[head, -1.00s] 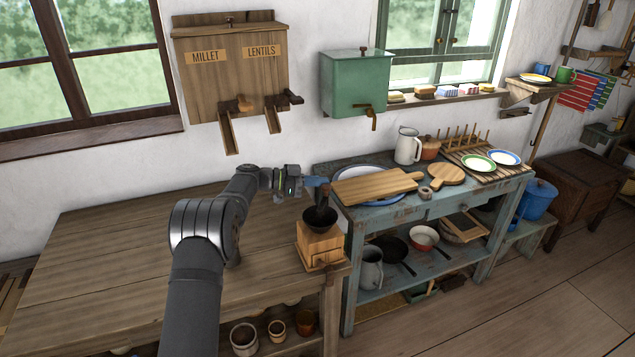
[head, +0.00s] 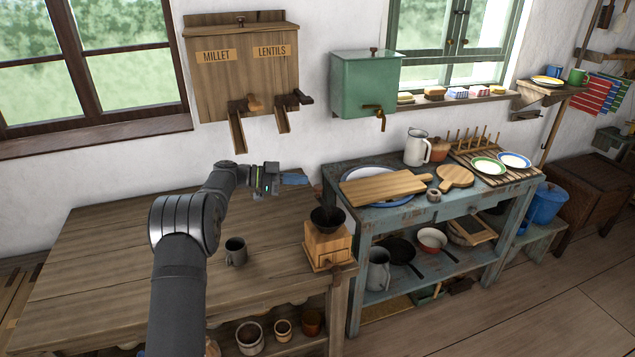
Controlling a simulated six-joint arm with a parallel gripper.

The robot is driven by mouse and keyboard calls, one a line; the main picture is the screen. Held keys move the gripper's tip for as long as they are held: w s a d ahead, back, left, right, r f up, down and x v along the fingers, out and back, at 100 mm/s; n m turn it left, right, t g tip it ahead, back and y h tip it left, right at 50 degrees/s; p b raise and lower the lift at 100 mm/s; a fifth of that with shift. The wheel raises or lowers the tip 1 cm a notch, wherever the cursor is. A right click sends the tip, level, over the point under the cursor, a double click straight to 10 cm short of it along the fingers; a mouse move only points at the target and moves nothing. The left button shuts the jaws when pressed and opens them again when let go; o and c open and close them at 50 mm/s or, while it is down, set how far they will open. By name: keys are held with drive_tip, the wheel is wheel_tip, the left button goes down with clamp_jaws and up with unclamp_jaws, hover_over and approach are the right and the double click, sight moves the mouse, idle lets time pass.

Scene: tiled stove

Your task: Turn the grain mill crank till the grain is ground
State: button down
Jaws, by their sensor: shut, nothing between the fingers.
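The grain mill (head: 327,246) stands near the right front corner of the wooden table. It is a light wooden box with a dark bowl-shaped hopper on top. A small dark part rises at the hopper, but I cannot make out the crank's exact position or whether grain is inside. My gripper (head: 297,179) has blue fingers and points right, above the table, up and to the left of the hopper. It is shut, empty and apart from the mill. A grey mug (head: 235,251) stands on the table left of the mill.
A blue worn workbench (head: 366,222) with a cutting board (head: 385,188) stands right of the mill. Wall dispensers (head: 243,75) labelled millet and lentils and a green tank (head: 365,84) hang behind. The table's left half (head: 110,255) is clear.

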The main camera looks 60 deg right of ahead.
drive_tip(key=f+v, duration=0.1)
drive_tip(key=v, duration=0.7)
drive_tip(key=shift+w+a+r, duration=0.2)
drive_tip(key=shift+w+r, duration=0.1)
drive_tip(key=shift+r, duration=0.1)
drive_tip(key=shift+s, duration=0.1)
drive_tip(key=x, duration=1.1)
drive_tip(key=shift+d, duration=0.15)
drive_tip(key=c, duration=2.1)
unclamp_jaws()
drive_tip(key=shift+c, duration=0.2)
